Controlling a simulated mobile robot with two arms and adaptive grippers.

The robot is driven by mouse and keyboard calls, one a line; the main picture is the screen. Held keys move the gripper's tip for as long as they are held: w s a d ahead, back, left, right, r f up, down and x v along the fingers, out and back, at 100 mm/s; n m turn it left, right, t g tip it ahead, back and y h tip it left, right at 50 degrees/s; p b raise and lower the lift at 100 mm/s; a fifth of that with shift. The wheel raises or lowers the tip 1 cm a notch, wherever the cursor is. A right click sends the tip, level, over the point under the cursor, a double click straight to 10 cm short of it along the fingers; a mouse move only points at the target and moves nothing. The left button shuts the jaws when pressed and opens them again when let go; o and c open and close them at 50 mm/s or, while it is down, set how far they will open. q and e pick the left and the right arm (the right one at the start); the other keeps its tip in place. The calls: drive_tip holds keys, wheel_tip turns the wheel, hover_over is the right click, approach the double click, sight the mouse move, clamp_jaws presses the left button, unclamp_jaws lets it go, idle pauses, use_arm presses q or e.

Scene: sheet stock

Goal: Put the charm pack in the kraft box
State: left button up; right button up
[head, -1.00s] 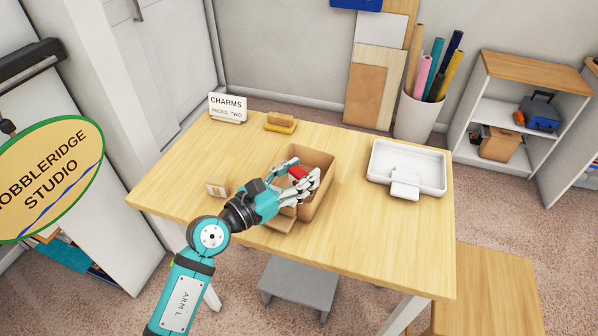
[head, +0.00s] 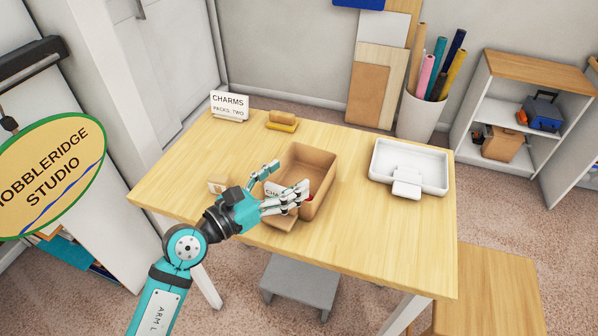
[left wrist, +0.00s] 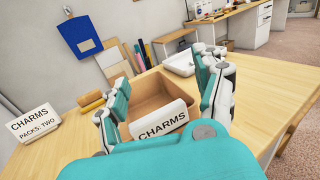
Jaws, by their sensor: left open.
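The kraft box (head: 318,160) stands open on the table, and it also shows in the left wrist view (left wrist: 152,97). The charm pack (head: 272,189) has a white face lettered CHARMS. It is at the box's near left part, partly behind my fingers, with a bit of red showing. In the left wrist view the pack (left wrist: 160,121) is tilted at the near end of the box; whether it rests on the floor or a wall is hidden. My left gripper (head: 290,178) is open over the box's near left side, fingers spread. My right gripper is out of view.
A CHARMS sign reading "packs: two" (head: 229,106) and a yellow-brown item (head: 282,121) stand at the back. A small tan block (head: 218,184) is left of the box. A white tray (head: 432,158) is at right.

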use_arm(q)
drive_tip(key=b+v, duration=0.1)
drive_tip(key=v, duration=0.6)
drive_tip(key=shift+s+a, duration=0.2)
drive_tip(key=shift+a, duration=0.05)
idle(0.9)
